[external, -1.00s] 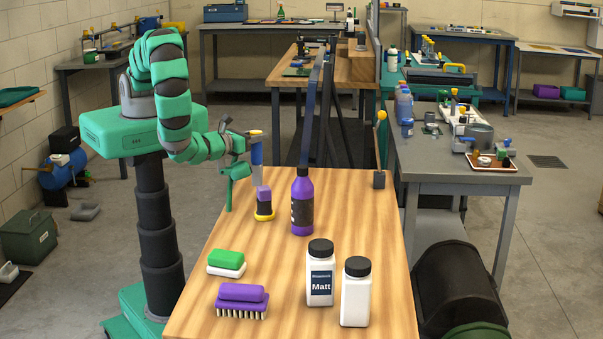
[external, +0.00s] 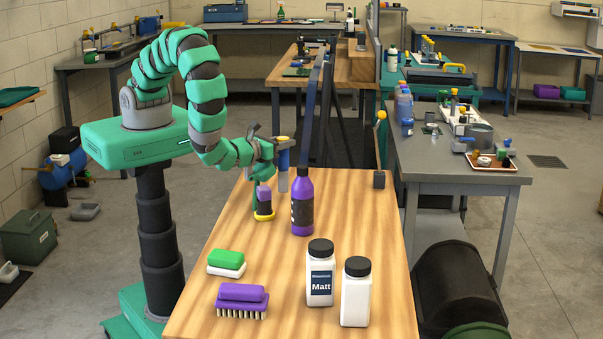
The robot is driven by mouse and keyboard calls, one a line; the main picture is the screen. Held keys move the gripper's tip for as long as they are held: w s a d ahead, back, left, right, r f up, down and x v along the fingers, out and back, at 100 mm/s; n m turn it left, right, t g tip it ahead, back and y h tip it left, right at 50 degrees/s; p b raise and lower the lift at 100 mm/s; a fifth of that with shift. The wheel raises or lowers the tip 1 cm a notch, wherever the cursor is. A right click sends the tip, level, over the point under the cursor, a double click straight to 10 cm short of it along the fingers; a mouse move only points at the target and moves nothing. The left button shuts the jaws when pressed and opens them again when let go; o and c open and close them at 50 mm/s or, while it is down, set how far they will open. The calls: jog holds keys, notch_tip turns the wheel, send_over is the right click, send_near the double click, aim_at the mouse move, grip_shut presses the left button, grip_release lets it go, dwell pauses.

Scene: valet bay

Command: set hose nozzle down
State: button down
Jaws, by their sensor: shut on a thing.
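My gripper (external: 275,151) is shut on the hose nozzle (external: 284,161), over the far part of the wooden table (external: 275,265). The nozzle is upright, with a tan top, a blue middle and a grey lower end. It appears just left of the neck of the purple bottle. Its lower end seems to be above the tabletop; the exact gap is hard to tell. The gripper's fingers are small in view and partly hidden around the nozzle.
The purple bottle (external: 302,212) and a purple-topped, yellow-based item (external: 264,204) stand close below the gripper. Nearer are a green-and-white block (external: 226,261), a purple brush (external: 242,296) and two white bottles (external: 320,285) (external: 355,300). The table's middle is clear.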

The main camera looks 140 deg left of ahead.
jog(key=shift+f+p, duration=0.3)
jog(key=shift+f, duration=0.9)
jog(key=c, duration=0.9)
grip_release()
jog(key=shift+f, duration=0.1)
jog(key=shift+c, duration=0.2)
jog(key=d+b, duration=0.2)
jog(key=d, duration=1)
